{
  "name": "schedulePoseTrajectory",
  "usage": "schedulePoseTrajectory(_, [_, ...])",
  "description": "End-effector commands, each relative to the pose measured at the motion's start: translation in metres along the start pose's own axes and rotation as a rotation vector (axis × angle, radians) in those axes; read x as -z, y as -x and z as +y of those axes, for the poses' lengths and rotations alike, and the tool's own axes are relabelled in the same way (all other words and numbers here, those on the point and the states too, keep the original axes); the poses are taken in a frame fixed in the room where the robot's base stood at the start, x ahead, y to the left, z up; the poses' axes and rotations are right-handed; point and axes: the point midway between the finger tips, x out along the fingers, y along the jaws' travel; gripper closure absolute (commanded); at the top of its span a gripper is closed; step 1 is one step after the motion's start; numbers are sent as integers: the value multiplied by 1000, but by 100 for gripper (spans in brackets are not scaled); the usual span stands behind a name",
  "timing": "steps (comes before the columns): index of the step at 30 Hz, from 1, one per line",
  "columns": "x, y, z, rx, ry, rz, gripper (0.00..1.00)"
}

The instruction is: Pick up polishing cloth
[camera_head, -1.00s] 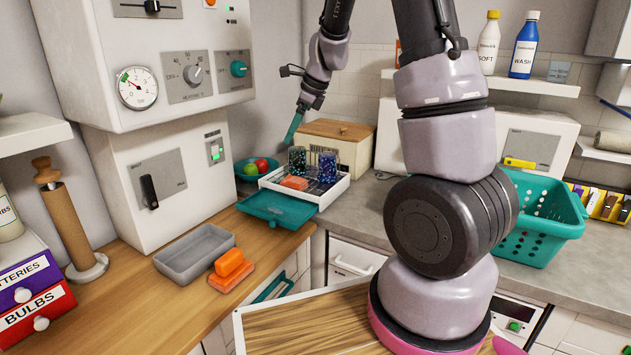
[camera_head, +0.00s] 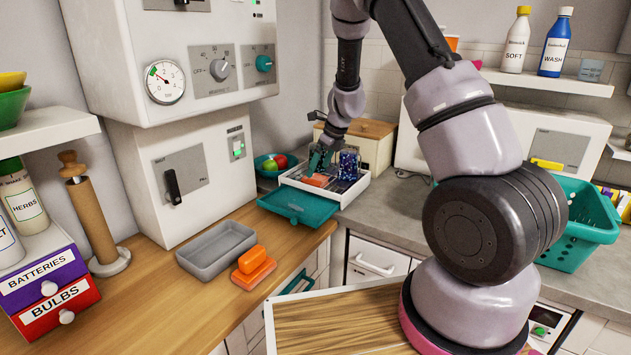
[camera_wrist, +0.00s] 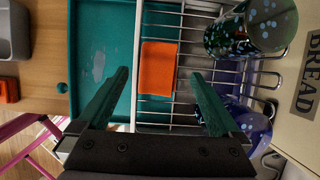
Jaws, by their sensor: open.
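An orange rectangular piece (camera_head: 317,180), which looks like the polishing cloth, lies in the white dish rack (camera_head: 345,197). In the wrist view the orange piece (camera_wrist: 157,68) lies flat on the rack's wires. My gripper (camera_head: 320,160) is open and empty over the rack. In the wrist view my teal fingers (camera_wrist: 160,76) stand apart, one to each side of the orange piece. I cannot tell how far the fingertips are above it. In the head view the fingers partly cover the rack's contents.
Dark speckled cups (camera_wrist: 250,25) stand in the rack close to my right finger. A teal drip tray (camera_head: 300,206) lies in front. A breadbox (camera_head: 370,145) stands behind the rack and a fruit bowl (camera_head: 270,165) at its left.

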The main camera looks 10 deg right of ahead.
Motion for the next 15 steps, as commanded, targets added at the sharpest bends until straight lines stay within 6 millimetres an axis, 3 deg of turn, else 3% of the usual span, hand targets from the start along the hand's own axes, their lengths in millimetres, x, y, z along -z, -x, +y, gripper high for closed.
schedulePoseTrajectory(6, [2,-27,1,0,0,1,0])
schedulePoseTrajectory(14, [1,-30,1,1,1,0,0])
schedulePoseTrajectory(15, [1,-30,1,1,1,0,12])
